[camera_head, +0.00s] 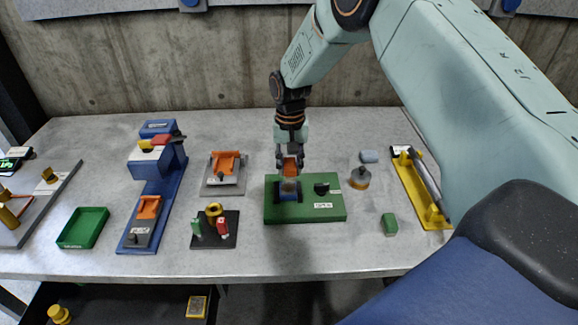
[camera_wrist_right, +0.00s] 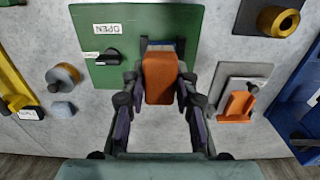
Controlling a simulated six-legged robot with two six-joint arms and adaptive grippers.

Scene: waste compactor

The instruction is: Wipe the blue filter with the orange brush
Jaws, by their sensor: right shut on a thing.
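My right gripper (camera_head: 290,158) is shut on the orange brush (camera_head: 291,168) and holds it over the green panel (camera_head: 323,210). The orange brush also fills the space between the fingers in the right wrist view (camera_wrist_right: 160,78). The blue filter (camera_head: 289,196) sits in a dark holder on the left part of the panel, directly below the brush. I cannot tell whether the bristles touch it. In the wrist view the brush hides most of the filter. My left gripper is not in view.
The panel has a black knob (camera_head: 321,188) and an OPEN label. A round grey-and-brass part (camera_head: 360,178) and a green block (camera_head: 390,224) lie to its right. A grey stand with an orange part (camera_head: 224,172) and a black base (camera_head: 214,231) stand to its left.

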